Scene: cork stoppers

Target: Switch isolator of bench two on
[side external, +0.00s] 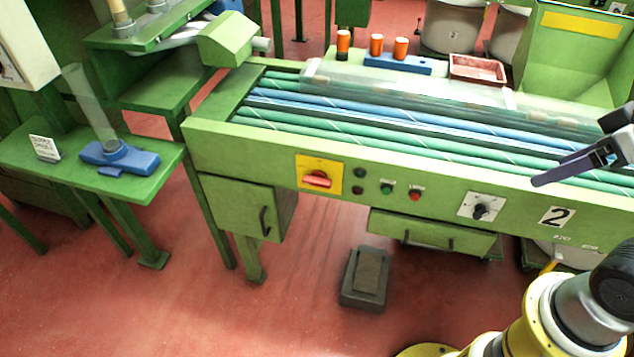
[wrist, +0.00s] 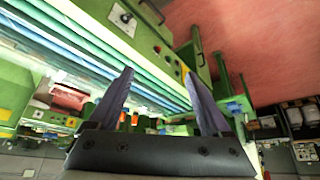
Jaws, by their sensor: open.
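The isolator (side external: 318,178) is a red rotary handle on a yellow plate, on the left part of the green front panel of the bench marked 2 (side external: 556,216). Its handle lies roughly level; I cannot read any on or off marks. A small yellow patch beside the right finger in the wrist view, probably its plate (wrist: 185,70), is partly hidden. My gripper (side external: 536,183) is over the right part of the bench, well to the right of the isolator and apart from it. Its two purple fingers are spread with nothing between them, as the wrist view (wrist: 158,72) shows.
The panel also carries a green button (side external: 386,189), a red button (side external: 415,194) and a black knob (side external: 481,210) on a white plate. Blue and green rollers (side external: 350,115) lie behind. A cabinet (side external: 240,205) hangs below left; a pedal (side external: 366,277) is on the floor.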

